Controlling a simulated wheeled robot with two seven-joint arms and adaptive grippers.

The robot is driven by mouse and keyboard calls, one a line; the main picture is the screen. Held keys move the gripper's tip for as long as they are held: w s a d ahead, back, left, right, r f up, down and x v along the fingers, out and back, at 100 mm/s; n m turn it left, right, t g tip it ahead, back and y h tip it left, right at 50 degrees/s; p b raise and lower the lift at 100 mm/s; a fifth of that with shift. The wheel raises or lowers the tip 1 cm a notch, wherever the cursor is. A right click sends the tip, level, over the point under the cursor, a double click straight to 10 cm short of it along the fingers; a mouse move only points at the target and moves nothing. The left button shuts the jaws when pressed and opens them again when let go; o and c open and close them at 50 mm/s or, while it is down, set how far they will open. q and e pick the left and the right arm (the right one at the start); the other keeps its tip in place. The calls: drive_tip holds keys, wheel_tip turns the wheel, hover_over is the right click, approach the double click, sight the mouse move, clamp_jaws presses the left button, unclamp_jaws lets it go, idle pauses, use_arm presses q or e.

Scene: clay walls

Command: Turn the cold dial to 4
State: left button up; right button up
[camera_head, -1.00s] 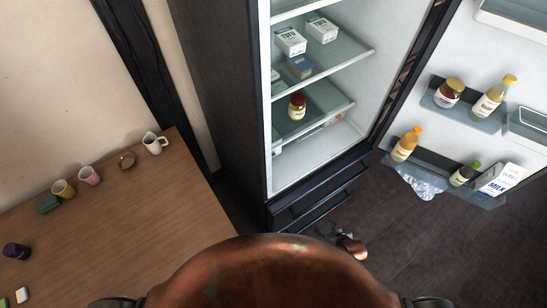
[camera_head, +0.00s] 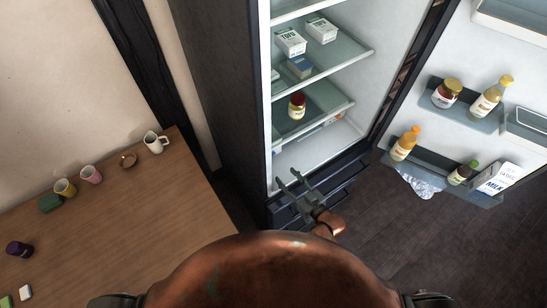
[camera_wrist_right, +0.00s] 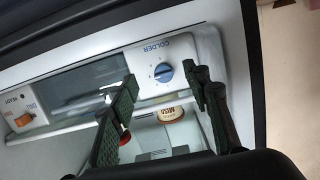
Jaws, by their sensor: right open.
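The cold dial (camera_wrist_right: 163,72) is a round blue knob with a pale pointer line on a white panel, under the word COLDER, in the right wrist view. Its small marks are too small to read, so I cannot tell its setting. In the head view I cannot make out the dial. My right gripper (camera_head: 288,179) is open and empty at the fridge's lower front opening. In the right wrist view my right gripper (camera_wrist_right: 159,70) has its fingers spread, with the dial seen between the fingertips and apparently beyond them. My left gripper is not in view.
The fridge door (camera_head: 452,130) stands open on the right, holding bottles and a milk carton. A red-lidded jar (camera_head: 297,105) and tofu boxes (camera_head: 290,41) sit on shelves. A wooden table (camera_head: 150,215) stands left.

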drive_tip(key=w+a+t, duration=0.1)
drive_tip(key=w+r, duration=0.1)
drive_tip(key=shift+w+a+r+t+y, duration=0.2)
drive_tip(key=shift+w+a+t+y, duration=0.1)
drive_tip(key=shift+a+t+y, duration=0.1)
drive_tip(key=x, duration=0.7)
drive_tip(key=shift+w, duration=0.2)
drive_tip(key=shift+c, duration=0.3)
drive_tip(key=c, duration=1.1)
